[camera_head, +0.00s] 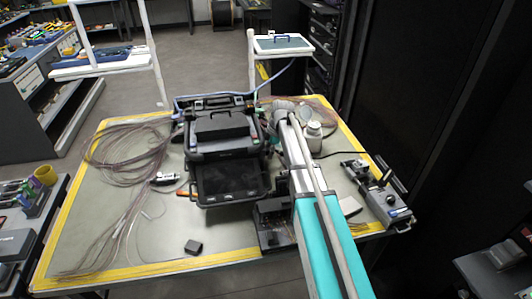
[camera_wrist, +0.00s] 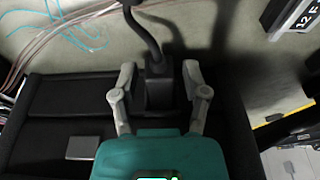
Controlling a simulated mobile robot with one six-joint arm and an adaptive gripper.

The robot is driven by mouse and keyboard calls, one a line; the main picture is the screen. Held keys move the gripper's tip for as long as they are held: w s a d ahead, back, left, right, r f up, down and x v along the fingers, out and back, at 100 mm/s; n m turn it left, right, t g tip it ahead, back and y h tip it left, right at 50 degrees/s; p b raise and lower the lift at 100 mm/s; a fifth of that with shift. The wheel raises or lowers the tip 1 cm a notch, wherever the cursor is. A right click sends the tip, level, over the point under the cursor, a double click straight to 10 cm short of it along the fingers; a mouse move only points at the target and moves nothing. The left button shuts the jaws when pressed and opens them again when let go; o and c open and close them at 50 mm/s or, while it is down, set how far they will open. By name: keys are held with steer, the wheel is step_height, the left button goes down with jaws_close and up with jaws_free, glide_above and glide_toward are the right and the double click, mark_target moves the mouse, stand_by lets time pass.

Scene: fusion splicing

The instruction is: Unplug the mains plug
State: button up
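The black mains plug (camera_wrist: 158,92) shows in the wrist view at the far edge of a black housing (camera_wrist: 60,110). Its dark cable (camera_wrist: 143,32) runs up and away from it. My gripper (camera_wrist: 159,72) is open, with one grey finger on each side of the plug and a visible gap on both sides. Whether the plug is fully seated cannot be told. In the head view my arm reaches over the right of the table, and the plug and fingertips cannot be made out there.
The black splicer case (camera_head: 225,145) stands open mid-table (camera_head: 160,240), left of my arm. A white bottle (camera_head: 314,138) and a grey device (camera_head: 386,203) are to the right. Loose fibre coils (camera_head: 125,150) lie left. A small dark box (camera_head: 194,247) sits at the front.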

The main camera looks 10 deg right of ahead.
mark_target(278, 165)
jaws_close()
steer(key=shift+d, duration=1.5)
steer(key=shift+s+d, duration=0.2)
steer(key=shift+s, duration=1.4)
stand_by(0.7)
steer(key=shift+d+b+x, duration=0.15)
steer(key=shift+b+x, duration=0.5)
steer(key=shift+d+b+x, duration=0.15)
steer(key=shift+b+x, duration=0.5)
stand_by(1.1)
steer(key=shift+o, duration=1.5)
jaws_free()
